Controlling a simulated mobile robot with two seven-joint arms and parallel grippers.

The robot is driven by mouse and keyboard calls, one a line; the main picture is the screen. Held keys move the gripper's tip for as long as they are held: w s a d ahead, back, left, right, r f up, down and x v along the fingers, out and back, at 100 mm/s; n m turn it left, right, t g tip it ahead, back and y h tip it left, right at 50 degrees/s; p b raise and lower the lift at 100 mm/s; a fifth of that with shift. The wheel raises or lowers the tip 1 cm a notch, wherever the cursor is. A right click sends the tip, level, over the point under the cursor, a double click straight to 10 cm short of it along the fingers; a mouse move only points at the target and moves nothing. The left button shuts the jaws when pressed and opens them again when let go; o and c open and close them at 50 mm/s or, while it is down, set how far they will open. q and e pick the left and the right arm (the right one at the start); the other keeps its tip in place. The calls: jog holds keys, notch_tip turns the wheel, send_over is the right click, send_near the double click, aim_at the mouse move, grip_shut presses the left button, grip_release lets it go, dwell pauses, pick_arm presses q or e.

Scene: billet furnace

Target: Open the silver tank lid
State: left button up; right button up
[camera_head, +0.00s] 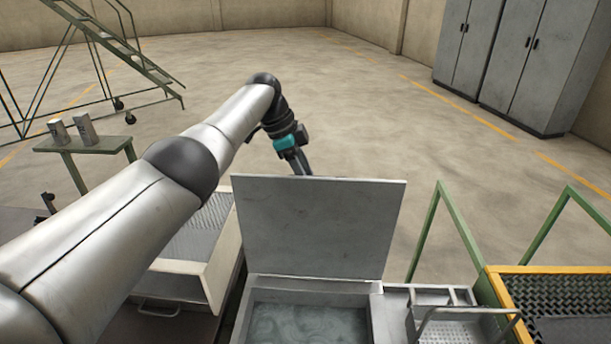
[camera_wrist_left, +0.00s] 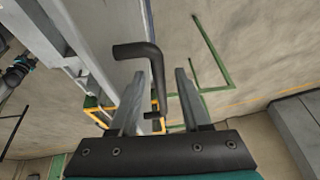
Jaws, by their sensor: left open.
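The silver tank lid (camera_head: 318,228) stands raised, close to upright, at the back of the tank (camera_head: 375,315). Greyish liquid shows in the tank's opening. My left gripper (camera_head: 301,167) is behind the lid's top edge, with its fingertips partly hidden by the lid. In the left wrist view, my left gripper (camera_wrist_left: 158,98) is open. A dark bent handle (camera_wrist_left: 152,62) shows between its two fingers, and the fingers do not look closed on it. The lid's pale side (camera_wrist_left: 92,40) runs along the left there. My right gripper is not in view.
A pale open box (camera_head: 190,268) stands left of the tank. A perforated tray (camera_head: 440,328) and a yellow-edged grating (camera_head: 560,290) with green rails are at the right. A green table (camera_head: 85,146) with two cans is at the left. Floor behind the lid is clear.

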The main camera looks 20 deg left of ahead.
pick_arm(q)
jog(key=shift+r, duration=0.15)
jog(key=v, duration=1.5)
jog(key=shift+s, duration=0.1)
